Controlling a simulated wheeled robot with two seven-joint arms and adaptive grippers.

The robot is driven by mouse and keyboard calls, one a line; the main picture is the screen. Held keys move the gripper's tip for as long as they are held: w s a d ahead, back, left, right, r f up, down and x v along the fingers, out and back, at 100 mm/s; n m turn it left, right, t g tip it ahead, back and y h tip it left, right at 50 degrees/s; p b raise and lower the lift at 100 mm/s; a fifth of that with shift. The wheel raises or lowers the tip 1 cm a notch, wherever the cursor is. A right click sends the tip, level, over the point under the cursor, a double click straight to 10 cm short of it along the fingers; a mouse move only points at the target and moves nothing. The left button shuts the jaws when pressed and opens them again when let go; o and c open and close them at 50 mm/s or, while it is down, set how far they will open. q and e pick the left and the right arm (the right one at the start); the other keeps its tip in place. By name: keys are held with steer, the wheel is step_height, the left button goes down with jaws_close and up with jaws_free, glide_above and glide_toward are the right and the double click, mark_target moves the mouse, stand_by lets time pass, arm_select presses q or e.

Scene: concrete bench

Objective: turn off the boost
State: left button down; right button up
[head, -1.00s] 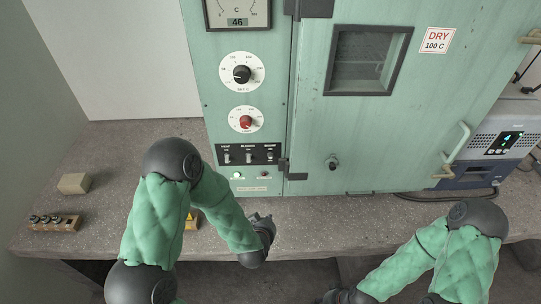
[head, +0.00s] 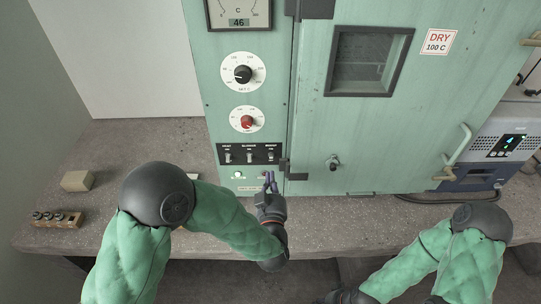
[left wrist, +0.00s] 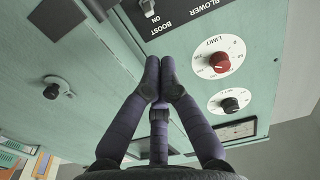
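The boost switch (head: 270,156) is the rightmost of three toggles on the black switch panel (head: 238,155), low on the green oven's control column. In the left wrist view, which is turned around, the boost switch (left wrist: 148,8) shows near the top edge beside its BOOST label. I cannot tell which way its lever is set. My left gripper (head: 270,177) is just below that switch, in front of the panel's lower edge. Its purple fingertips (left wrist: 160,66) are together with nothing between them, apart from the switch in the wrist view. My right gripper (head: 343,297) is partly cut off at the bottom edge.
A red limit knob (head: 247,122) and a black knob (head: 243,74) sit above the switches. The oven door's latch (head: 333,163) is to the right. A wooden block (head: 76,181) and a connector strip (head: 57,218) lie at left.

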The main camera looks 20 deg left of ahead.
mark_target(270, 147)
arm_select(q)
steer(key=b+x, duration=0.1)
steer(key=x, duration=0.9)
steer(key=shift+f+b, duration=0.1)
steer(key=shift+b, duration=0.3)
steer(key=shift+s+f+b, duration=0.1)
steer(key=shift+f+b, duration=0.1)
steer(key=shift+b, duration=0.65)
steer(key=shift+t, duration=0.3)
